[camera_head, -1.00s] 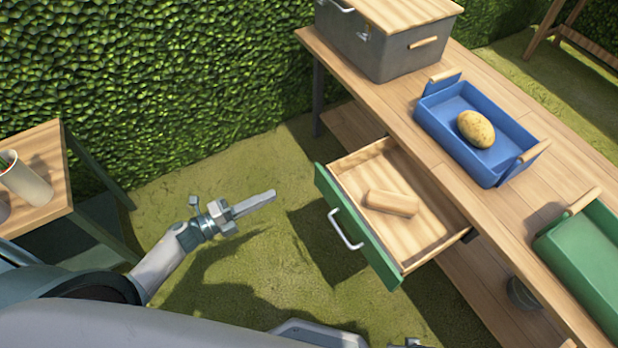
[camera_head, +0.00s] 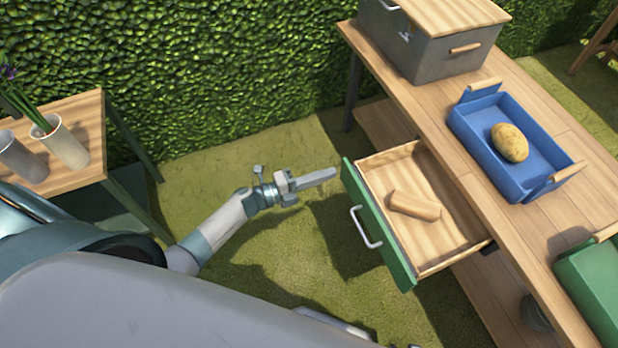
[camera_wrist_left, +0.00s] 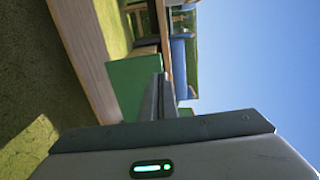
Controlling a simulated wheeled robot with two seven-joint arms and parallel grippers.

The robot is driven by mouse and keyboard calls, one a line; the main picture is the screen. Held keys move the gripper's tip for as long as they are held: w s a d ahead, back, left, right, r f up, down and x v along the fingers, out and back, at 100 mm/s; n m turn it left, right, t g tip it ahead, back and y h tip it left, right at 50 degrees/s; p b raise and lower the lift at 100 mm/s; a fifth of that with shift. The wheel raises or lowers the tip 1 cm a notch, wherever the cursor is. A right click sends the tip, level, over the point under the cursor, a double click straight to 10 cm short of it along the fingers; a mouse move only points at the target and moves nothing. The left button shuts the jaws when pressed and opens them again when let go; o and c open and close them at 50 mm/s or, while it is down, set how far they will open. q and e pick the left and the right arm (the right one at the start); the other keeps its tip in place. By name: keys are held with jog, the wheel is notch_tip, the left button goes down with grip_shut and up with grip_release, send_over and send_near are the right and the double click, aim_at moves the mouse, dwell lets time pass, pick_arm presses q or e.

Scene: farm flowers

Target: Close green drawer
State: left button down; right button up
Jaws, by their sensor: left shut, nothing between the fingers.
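The green drawer (camera_head: 378,226) is pulled out from the wooden workbench in the head view. It has a green front, a pale metal handle and a wooden inside with a wooden block (camera_head: 414,205) lying in it. My left gripper (camera_head: 333,173) is shut and empty, just left of the far end of the drawer front; I cannot tell whether it touches. In the left wrist view, my shut left fingers (camera_wrist_left: 158,92) point toward a green panel (camera_wrist_left: 128,86), likely the drawer front. My right gripper is not in view.
On the bench (camera_head: 565,205) stand a blue tray (camera_head: 482,152) with a potato (camera_head: 509,143), a green tray (camera_head: 592,282) and a grey box (camera_head: 430,50). A side table (camera_head: 92,128) with vases (camera_head: 62,143) is at left. Grass lies between.

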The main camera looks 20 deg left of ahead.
aim_at(347, 167)
pick_arm(q)
jog(key=shift+x, duration=1.75)
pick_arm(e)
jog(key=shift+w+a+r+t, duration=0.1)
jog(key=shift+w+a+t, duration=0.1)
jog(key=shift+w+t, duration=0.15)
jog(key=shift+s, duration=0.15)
